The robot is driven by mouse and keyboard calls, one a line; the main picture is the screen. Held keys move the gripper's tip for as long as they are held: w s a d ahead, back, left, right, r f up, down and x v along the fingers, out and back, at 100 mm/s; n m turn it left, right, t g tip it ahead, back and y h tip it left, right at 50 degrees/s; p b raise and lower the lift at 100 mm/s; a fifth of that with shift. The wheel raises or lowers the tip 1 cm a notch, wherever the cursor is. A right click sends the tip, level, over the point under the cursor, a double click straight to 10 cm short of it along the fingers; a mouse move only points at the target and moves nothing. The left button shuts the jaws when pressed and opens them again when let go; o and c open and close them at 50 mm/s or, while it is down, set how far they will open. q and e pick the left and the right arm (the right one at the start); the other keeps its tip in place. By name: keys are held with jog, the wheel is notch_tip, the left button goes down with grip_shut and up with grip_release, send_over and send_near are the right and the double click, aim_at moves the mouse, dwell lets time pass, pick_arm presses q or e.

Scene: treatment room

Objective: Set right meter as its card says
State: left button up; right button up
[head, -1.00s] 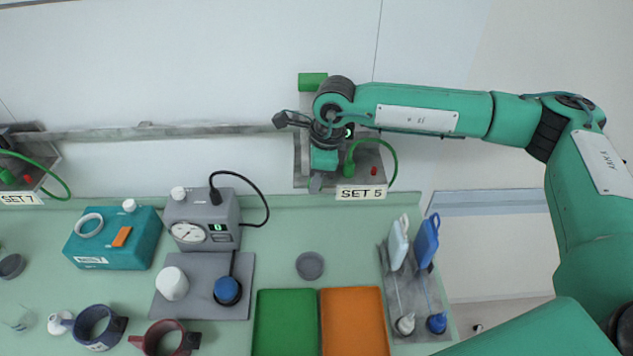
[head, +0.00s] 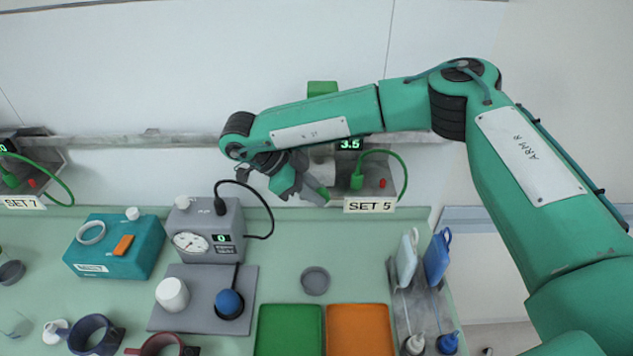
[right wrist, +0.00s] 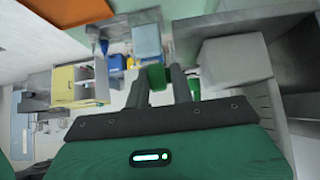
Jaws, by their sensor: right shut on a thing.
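The right meter stands on a grey shelf unit on the wall at the back, with a card reading SET 5 (head: 370,205) on its front. Its lit display (head: 349,144) reads 3.5. A green plug with a looped cable (head: 357,181) and a red button (head: 383,183) are on its base. My right gripper (head: 314,190) is at the meter's left side, pointing down and right. In the right wrist view its jaws are shut on a small green piece (right wrist: 156,78). My arm hides part of the meter. My left gripper is out of view.
Below, the green counter holds a grey device with a gauge (head: 208,230), a teal box (head: 115,247), a round grey dish (head: 315,281), and green (head: 289,330) and orange (head: 360,330) trays. Another meter, labelled SET 7 (head: 20,203), is at far left.

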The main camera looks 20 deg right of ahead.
jog(key=h+p, duration=0.2)
jog(key=f+g+h+p, duration=0.1)
jog(key=h+p, duration=0.3)
jog(key=p, duration=0.1)
jog(key=shift+s+a+f+g, duration=0.15)
jog(key=shift+a+f+g, duration=0.1)
jog(key=shift+a+g, duration=0.05)
jog(key=shift+f, duration=0.1)
dwell(0.3)
jog(key=o, duration=0.8)
jog(key=shift+o, duration=0.3)
jog(key=shift+r, duration=0.2)
jog(key=shift+r, duration=0.1)
